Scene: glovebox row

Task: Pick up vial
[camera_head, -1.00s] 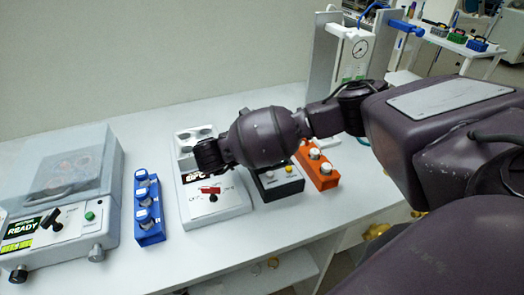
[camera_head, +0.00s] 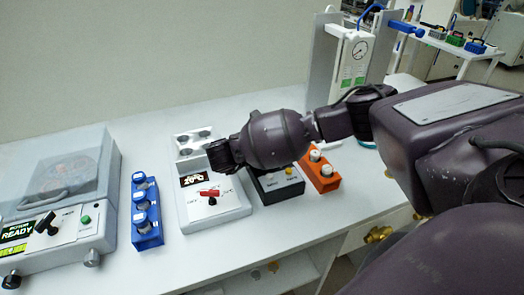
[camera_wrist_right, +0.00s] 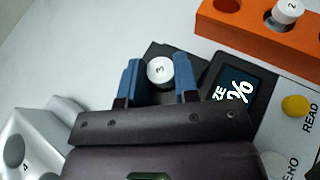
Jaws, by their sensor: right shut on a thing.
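My right gripper (camera_wrist_right: 157,82) has blue fingers, one on each side of a vial (camera_wrist_right: 160,70) with a white cap marked 3. It is shut on this vial, and only the cap shows. In the right wrist view the vial appears against the black reader (camera_wrist_right: 158,52); I cannot tell whether it sits in it or is held above it. A vial marked 2 (camera_wrist_right: 288,11) stands in the orange rack (camera_wrist_right: 255,28). My left gripper is not in view.
The heater (camera_head: 230,207) and a blue rack of blue-capped vials (camera_head: 147,238) stand left of the black reader (camera_head: 282,192). A lidded centrifuge (camera_head: 75,170) is at far left. A gauge stand (camera_head: 352,70) is behind. The bench front is clear.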

